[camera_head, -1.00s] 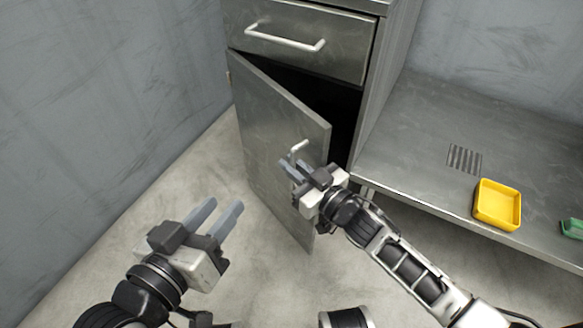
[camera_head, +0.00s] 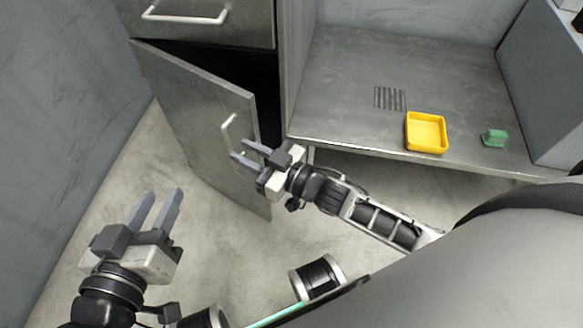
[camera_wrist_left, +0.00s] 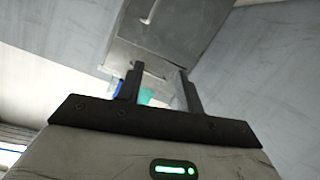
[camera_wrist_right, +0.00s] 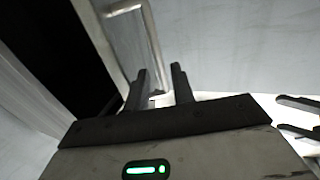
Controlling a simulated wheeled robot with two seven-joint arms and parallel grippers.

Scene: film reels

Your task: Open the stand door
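The grey metal stand door (camera_head: 200,125) hangs partly open below a drawer, with a dark gap at its right edge. Its handle (camera_head: 226,128) is a pale vertical bar near that edge. My right gripper (camera_head: 240,151) is at the handle's lower end, its fingers parted. In the right wrist view the handle (camera_wrist_right: 152,40) runs down toward the space between the fingertips (camera_wrist_right: 160,75); I cannot tell whether they touch it. My left gripper (camera_head: 162,198) is open and empty, left of the right arm and apart from the door. Its parted fingers show in the left wrist view (camera_wrist_left: 160,75).
The drawer (camera_head: 205,18) above the door is shut. A metal bench (camera_head: 340,100) to the right bears a yellow tray (camera_head: 426,148) and a green object (camera_head: 494,138). A grey wall (camera_head: 60,120) stands at the left. The floor before the door is clear.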

